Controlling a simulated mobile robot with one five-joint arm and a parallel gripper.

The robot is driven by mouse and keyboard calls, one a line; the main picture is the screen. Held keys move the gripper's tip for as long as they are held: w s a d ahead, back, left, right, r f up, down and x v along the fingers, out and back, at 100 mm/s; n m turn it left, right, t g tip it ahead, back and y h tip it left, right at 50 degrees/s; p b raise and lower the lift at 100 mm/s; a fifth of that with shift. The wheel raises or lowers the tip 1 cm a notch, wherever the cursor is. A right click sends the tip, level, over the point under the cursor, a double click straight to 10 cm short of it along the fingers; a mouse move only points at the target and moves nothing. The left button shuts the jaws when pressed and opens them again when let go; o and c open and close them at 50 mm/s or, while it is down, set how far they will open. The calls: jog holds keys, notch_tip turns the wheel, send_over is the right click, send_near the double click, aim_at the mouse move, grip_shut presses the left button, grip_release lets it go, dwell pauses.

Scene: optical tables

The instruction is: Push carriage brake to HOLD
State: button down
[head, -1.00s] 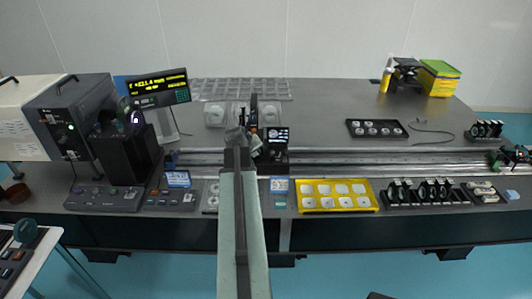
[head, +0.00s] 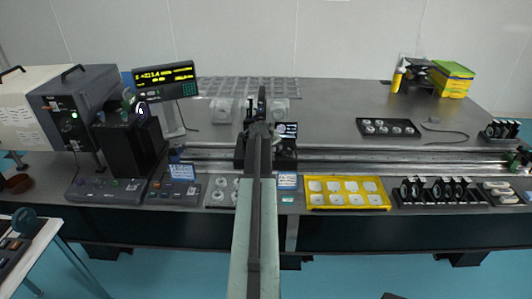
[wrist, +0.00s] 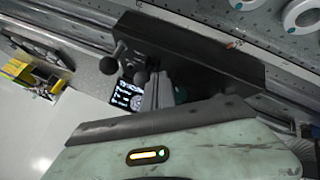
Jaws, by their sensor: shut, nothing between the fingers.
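The black carriage (head: 284,158) sits on the long rail, with a small dark display (head: 287,130) on its right side. In the wrist view the carriage (wrist: 210,55) runs diagonally across the top. Two black ball knobs stand out from it, one at the left (wrist: 109,65) and one nearer the fingers (wrist: 141,77). I cannot tell which is the brake, nor read a HOLD mark. My gripper (wrist: 156,95) is shut and empty, its tips close beside the nearer knob; contact is unclear. In the head view my arm hides much of the carriage's front.
The rail (head: 400,160) runs along the table (head: 330,110). A yellow tray (head: 346,206) and black optic holders (head: 438,192) lie in front at right. A control box (head: 175,193) and lit readout (head: 166,80) stand at left. A grey grid tray (head: 240,88) is behind.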

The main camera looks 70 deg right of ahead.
jog(key=shift+s+d, duration=0.15)
jog(key=shift+d, duration=0.1)
jog(key=shift+w+d+r+p, duration=0.3)
jog(key=shift+d+r+p, duration=0.4)
jog(key=shift+r, duration=0.05)
jog(key=shift+w+d+r, duration=0.1)
jog(key=shift+d, duration=0.2)
jog(key=shift+a, duration=0.1)
